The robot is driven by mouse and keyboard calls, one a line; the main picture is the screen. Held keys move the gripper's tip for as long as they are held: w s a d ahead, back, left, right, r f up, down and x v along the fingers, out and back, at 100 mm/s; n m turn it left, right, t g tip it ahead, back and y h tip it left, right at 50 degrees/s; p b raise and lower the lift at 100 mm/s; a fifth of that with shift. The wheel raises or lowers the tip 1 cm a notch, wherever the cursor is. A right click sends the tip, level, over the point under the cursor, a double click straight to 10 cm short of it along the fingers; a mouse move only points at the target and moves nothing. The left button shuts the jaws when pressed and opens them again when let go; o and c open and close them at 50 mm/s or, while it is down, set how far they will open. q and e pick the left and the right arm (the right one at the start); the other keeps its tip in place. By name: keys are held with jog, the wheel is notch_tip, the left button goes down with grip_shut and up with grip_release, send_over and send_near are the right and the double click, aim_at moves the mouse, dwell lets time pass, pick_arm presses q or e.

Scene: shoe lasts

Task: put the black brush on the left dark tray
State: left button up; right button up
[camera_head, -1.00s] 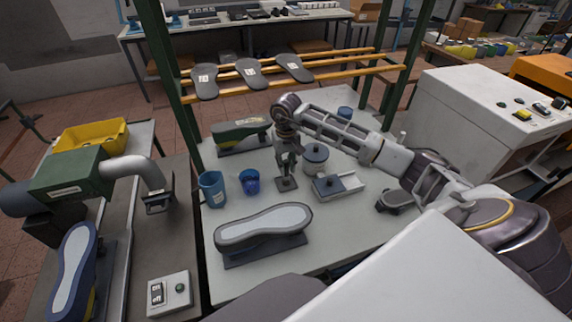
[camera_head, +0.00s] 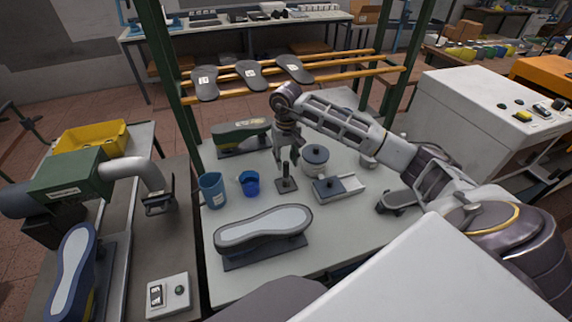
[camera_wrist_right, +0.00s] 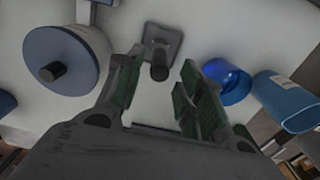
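A short dark upright piece, which I take for the black brush (camera_head: 285,169), stands on a small dark square plate (camera_head: 290,186) in the middle of the table. I take the plate for the left dark tray. In the right wrist view the brush (camera_wrist_right: 160,66) and the plate (camera_wrist_right: 165,37) show just beyond the fingertips. My right gripper (camera_head: 287,157) is above the brush. In the right wrist view the gripper (camera_wrist_right: 160,80) has its fingers spread, with nothing held between them. My left gripper is not in view.
A blue cup (camera_head: 250,184) and a taller blue cup (camera_head: 212,190) stand left of the plate. A lidded pot (camera_head: 316,160) and a pale tray (camera_head: 350,190) with a dark block are to the right. A shoe last (camera_head: 262,228) lies in front.

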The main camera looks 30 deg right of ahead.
notch_tip(320, 180, up, 9)
jog(key=b, duration=0.1)
dwell(0.6)
jog(key=shift+f, duration=0.15)
dwell(0.7)
